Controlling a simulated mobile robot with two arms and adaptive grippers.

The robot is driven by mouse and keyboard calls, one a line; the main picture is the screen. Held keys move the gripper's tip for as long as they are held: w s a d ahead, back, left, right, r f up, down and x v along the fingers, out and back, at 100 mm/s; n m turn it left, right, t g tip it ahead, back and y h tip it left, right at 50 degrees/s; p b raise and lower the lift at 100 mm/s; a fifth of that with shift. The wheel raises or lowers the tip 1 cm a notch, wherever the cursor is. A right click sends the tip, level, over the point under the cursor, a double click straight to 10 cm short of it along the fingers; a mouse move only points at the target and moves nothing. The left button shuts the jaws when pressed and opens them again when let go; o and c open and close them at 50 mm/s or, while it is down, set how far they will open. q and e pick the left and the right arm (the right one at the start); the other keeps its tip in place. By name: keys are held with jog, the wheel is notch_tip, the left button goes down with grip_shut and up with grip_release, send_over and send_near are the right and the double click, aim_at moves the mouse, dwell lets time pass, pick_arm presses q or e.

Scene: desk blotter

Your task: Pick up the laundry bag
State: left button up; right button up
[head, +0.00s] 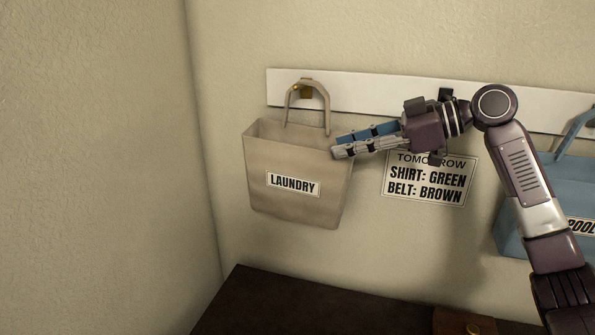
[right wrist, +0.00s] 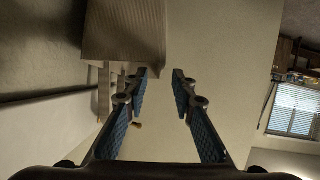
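The beige laundry bag (head: 295,205), with a "LAUNDRY" label, hangs upright by its handle (head: 288,104) from a brass hook (head: 307,90) on the white wall rail. My right gripper (head: 335,146) comes in from the right, with its fingertips at the bag's upper right edge. In the right wrist view its fingers (right wrist: 160,75) are spread apart with nothing between them. The bag (right wrist: 125,30) shows there at the upper left, beyond the fingertips. I cannot tell whether a finger touches the bag. My left gripper is not in view.
The white rail (head: 390,98) runs along the wall. A sign (head: 428,180) reading "SHIRT: GREEN, BELT: BROWN" is below my right gripper. A blue bag (head: 515,225) hangs at the right, partly behind my arm. Dark furniture (head: 300,305) stands below. The wall left of the bag is bare.

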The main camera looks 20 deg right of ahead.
aim_at(317, 150)
jog(key=shift+w+a+f+p, duration=0.1)
jog(key=shift+w+a+p, duration=0.2)
jog(key=shift+a, duration=0.1)
jog(key=p+x, duration=0.2)
jog(key=x, duration=0.2)
jog(key=shift+a, duration=0.35)
jog(key=shift+w+a+f, duration=0.15)
jog(key=shift+w+a, duration=0.05)
jog(key=shift+w, duration=0.05)
jog(key=shift+w+a+p, duration=0.15)
jog(key=shift+a+p, duration=0.1)
jog(key=shift+p, duration=0.1)
jog(key=p+x, duration=0.2)
jog(key=x, duration=0.2)
jog(key=shift+w+a+f, duration=0.15)
jog(key=shift+w+a, duration=0.1)
jog(key=shift+s+d, duration=0.1)
grip_shut()
